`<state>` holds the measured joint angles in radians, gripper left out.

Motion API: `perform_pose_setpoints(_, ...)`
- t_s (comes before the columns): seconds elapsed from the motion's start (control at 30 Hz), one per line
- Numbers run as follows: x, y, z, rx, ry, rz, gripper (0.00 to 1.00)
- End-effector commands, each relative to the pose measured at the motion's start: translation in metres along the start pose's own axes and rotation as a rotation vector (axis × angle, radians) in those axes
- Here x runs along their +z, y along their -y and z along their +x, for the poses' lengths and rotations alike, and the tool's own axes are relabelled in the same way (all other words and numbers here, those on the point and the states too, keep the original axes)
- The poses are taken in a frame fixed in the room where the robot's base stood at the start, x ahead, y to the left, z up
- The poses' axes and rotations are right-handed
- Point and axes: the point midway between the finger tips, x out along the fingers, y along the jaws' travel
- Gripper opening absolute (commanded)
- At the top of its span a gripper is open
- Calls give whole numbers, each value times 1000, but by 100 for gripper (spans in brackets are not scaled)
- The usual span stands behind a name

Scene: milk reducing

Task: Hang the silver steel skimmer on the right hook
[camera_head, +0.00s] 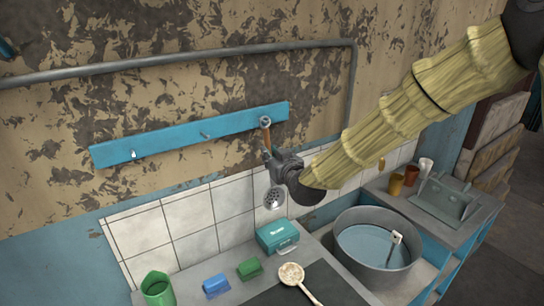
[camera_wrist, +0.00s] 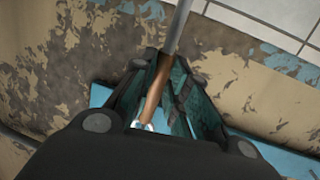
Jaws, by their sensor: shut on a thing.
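My gripper (camera_head: 275,160) is shut on the skimmer's handle, just below the right end of the blue hook rail (camera_head: 170,142). The skimmer hangs upright, with its silver perforated head (camera_head: 274,198) below the gripper in front of the tiles. Its brown grip (camera_head: 267,140) rises to a silver end loop at the rail's right end, where the right hook is. I cannot tell whether the loop is around the hook or only in front of it. In the wrist view the brown grip (camera_wrist: 153,92) and silver shaft (camera_wrist: 179,28) run between the fingers.
The rail's left hook (camera_head: 133,154) and middle hook (camera_head: 205,135) are bare. Below are a teal box (camera_head: 277,235), a pale ladle (camera_head: 291,273), a green container (camera_head: 157,289) and a large metal basin (camera_head: 345,262). A grey pipe (camera_head: 200,58) runs above the rail.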

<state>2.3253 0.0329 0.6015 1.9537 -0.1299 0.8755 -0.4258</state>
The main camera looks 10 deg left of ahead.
Motion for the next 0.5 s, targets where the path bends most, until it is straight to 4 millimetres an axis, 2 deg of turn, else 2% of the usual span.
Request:
perform_pose_setpoints(0.17, 0, 0, 0, 0, 0, 0, 0)
perform_pose_setpoints(0.2, 0, 0, 0, 0, 0, 0, 22)
perform_pose_setpoints(0.3, 0, 0, 0, 0, 0, 0, 40)
perform_pose_setpoints(0.5, 0, 0, 0, 0, 0, 0, 41)
